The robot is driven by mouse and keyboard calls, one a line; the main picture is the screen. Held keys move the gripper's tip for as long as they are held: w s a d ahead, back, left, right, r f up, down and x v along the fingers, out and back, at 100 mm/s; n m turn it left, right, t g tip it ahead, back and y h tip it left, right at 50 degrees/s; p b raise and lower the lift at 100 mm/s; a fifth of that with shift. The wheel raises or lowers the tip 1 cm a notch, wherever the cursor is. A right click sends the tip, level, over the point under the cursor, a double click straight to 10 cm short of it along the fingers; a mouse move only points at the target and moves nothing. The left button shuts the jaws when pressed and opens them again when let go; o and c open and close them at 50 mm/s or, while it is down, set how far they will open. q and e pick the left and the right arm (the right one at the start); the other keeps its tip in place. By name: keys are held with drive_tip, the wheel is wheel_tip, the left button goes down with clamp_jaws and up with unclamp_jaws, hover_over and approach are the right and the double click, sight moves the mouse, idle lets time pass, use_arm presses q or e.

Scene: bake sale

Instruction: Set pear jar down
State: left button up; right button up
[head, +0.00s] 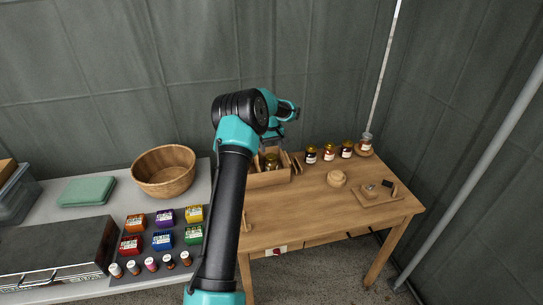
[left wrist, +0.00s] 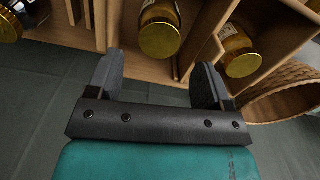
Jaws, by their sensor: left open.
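My left gripper (head: 272,143) is at the wooden divided crate (head: 268,180) on the table. In the left wrist view, my left gripper (left wrist: 160,75) is open, its two dark fingers spread wide with nothing between their tips. A gold-lidded jar (left wrist: 160,32) sits in a crate (left wrist: 205,14) compartment just ahead of the gap. A second gold-lidded jar (left wrist: 238,52) is in the compartment to its right. In the head view one jar (head: 271,162) shows in the crate, partly hidden by my arm. Labels are too unclear to tell which is the pear jar. My right gripper is out of view.
Several jars (head: 329,152) stand in a row at the table's back. A basket (head: 164,171) and several colourful boxes (head: 163,240) are left. The table's front middle is clear.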

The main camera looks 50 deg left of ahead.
use_arm(q)
drive_tip(key=shift+r, duration=1.7)
